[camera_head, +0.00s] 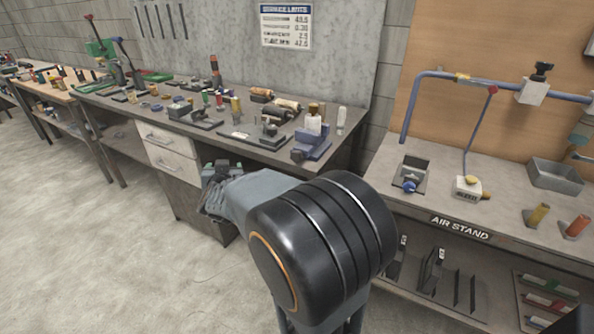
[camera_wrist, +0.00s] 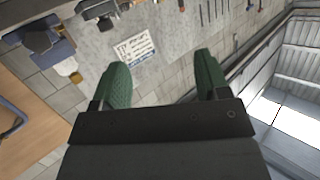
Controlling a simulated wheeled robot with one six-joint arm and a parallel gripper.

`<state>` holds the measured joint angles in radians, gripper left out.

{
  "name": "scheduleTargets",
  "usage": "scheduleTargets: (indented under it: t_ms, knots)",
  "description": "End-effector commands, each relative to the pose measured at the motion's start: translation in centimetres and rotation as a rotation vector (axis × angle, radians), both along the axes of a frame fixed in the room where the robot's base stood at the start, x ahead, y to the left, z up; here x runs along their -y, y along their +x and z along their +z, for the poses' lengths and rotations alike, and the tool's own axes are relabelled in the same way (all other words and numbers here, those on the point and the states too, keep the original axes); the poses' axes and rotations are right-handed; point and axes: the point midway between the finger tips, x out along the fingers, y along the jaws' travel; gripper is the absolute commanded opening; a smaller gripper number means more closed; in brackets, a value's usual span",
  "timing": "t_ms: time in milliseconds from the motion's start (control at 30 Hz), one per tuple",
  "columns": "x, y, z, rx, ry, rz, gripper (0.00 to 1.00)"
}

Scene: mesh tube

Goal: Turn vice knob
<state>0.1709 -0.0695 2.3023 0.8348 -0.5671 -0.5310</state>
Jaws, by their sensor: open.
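A blue vice (camera_head: 313,145) sits at the right front end of the grey workbench (camera_head: 275,155). A small dark round part (camera_head: 297,155), perhaps its knob, shows at its front left. My gripper (camera_head: 222,168) is in front of the bench drawers, left of the vice and apart from it; my arm partly hides it. In the wrist view my gripper (camera_wrist: 160,62) has two green fingers spread wide with nothing between them. A blue object (camera_wrist: 45,40) at the upper left of that view looks like the vice, but its knob cannot be made out.
Bottles, cylinders and small tools crowd the bench top around the vice. A white bottle (camera_head: 313,123) stands just behind it. The air stand (camera_head: 460,215), with a blue pipe (camera_head: 500,84) and a grey tray (camera_head: 555,176), is to the right. The floor (camera_head: 110,240) at left is clear.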

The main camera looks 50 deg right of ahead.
Motion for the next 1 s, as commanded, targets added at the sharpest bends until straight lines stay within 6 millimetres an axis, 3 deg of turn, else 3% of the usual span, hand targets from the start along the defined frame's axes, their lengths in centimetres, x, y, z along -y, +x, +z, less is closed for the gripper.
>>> scheduleTargets:
  t_ms: [33,200,400,667,1000]
  knots:
    - [2.4,-0.3,-2.0,0.020,-0.041,-0.112,0.69]
    - [8.0,-3.0,-4.2,0.036,-0.175,-0.438,0.69]
    - [10.7,-5.6,-5.5,0.009,-0.270,-0.657,0.69]
    - [13.8,-5.9,-5.7,-0.002,-0.297,-0.720,0.69]
    - [20.1,-4.3,-5.7,-0.001,-0.295,-0.716,0.69]
